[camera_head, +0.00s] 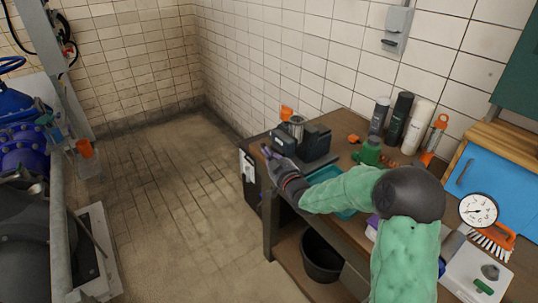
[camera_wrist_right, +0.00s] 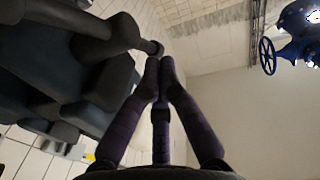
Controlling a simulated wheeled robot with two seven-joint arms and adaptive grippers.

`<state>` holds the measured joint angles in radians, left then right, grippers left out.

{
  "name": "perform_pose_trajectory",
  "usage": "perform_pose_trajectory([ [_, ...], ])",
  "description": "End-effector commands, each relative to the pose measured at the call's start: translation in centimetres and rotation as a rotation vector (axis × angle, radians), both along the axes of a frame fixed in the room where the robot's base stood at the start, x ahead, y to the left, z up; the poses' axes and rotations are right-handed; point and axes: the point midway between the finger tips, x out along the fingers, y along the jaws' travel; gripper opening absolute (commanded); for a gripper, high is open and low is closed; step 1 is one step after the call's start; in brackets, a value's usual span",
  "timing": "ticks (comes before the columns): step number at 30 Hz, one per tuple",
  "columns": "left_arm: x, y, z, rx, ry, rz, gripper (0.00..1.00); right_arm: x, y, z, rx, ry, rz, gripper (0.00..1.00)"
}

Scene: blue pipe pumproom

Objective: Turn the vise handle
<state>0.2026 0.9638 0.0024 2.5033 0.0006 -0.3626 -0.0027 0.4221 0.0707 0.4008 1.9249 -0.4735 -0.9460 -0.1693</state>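The dark grey vise (camera_head: 312,142) stands at the left end of the workbench. It also fills the upper left of the right wrist view (camera_wrist_right: 85,80). Its handle, a dark bar with a rounded end (camera_wrist_right: 150,44), reaches past the jaws there. My right gripper (camera_head: 266,152) is at the vise's left front side, with my green-sleeved arm coming from the right. In the wrist view its dark purple fingers (camera_wrist_right: 160,68) come together at the tips, close by the handle's end. I cannot tell whether they touch it. My left gripper is out of view.
A black bucket (camera_head: 321,258) stands below. Blue pipework (camera_head: 22,140) is at far left. The floor between is clear.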

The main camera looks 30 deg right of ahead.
Motion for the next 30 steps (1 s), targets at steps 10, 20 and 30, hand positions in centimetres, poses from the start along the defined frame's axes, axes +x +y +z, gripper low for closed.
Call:
perform_pose_trajectory([
  [10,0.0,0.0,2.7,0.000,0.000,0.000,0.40,0.7,0.0,0.7,-0.009,0.126,0.000,0.00],
  [20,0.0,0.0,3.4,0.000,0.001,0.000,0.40,1.3,0.1,0.1,-0.018,0.219,0.001,0.00],
  [30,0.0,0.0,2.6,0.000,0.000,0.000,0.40,1.6,0.1,-0.2,-0.017,0.223,0.000,0.00],
])
